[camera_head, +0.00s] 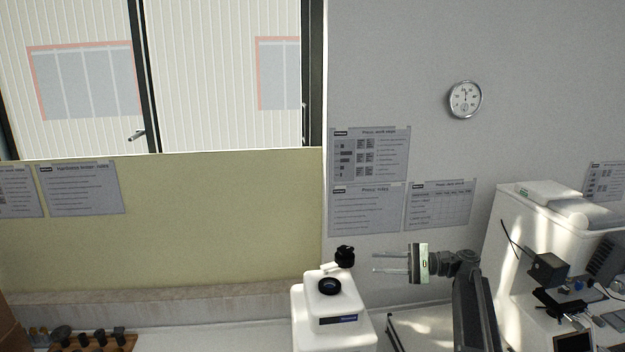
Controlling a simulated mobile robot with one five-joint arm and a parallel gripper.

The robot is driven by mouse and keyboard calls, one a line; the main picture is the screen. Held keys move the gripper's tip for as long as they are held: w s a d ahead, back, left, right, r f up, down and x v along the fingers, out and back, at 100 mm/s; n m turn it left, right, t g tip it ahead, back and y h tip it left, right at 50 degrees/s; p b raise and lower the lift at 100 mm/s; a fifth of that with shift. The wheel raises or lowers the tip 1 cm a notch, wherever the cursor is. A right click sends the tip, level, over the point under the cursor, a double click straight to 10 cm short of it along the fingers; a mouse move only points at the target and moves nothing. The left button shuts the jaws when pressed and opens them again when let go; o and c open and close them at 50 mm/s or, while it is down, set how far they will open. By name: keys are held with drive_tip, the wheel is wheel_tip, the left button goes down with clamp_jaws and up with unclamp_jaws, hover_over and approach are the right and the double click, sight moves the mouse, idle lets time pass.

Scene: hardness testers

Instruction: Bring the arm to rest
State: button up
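My gripper (376,262) is raised in front of the grey wall, to the right of the picture's middle. Its two thin fingers point left. They stand apart with nothing between them, so it is open and empty. My arm (472,300) comes up from the lower right and bends left to the gripper. In the picture, the fingers are to the right of and slightly above the top of a white tester (333,310). I cannot tell how far apart they are in depth.
A white cabinet (500,255) stands at the right, with a tester (560,290) and small equipment before it. A wooden rack (110,342) with several dark knobs is at lower left.

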drive_tip(key=s+a+f+n+g+h+b, duration=0.15)
drive_tip(key=s+a+f+b, duration=0.25)
drive_tip(key=a+f, duration=0.45)
drive_tip(key=s+a+f+g+h+b, duration=0.1)
drive_tip(key=s+a+f+h+b, duration=0.2)
drive_tip(key=s+a+f+b, duration=0.5)
drive_tip(key=s+f+n+h, duration=0.1)
drive_tip(key=s+f+h, duration=0.15)
drive_tip(key=f, duration=0.45)
drive_tip(key=s+f+n+h, duration=0.1)
drive_tip(key=f+h, duration=0.2)
drive_tip(key=f, duration=0.5)
drive_tip(key=s+d+f+n+h, duration=0.1)
drive_tip(key=d+f+n+h, duration=0.1)
drive_tip(key=d+h, duration=0.2)
drive_tip(key=s+d+f+n+t+h, duration=0.1)
drive_tip(key=s+d+f+n+h, duration=0.1)
drive_tip(key=d, duration=0.7)
drive_tip(key=shift+s+d+f+h, duration=0.15)
drive_tip(key=shift+d+f+h, duration=0.25)
drive_tip(key=shift+f+h, duration=0.55)
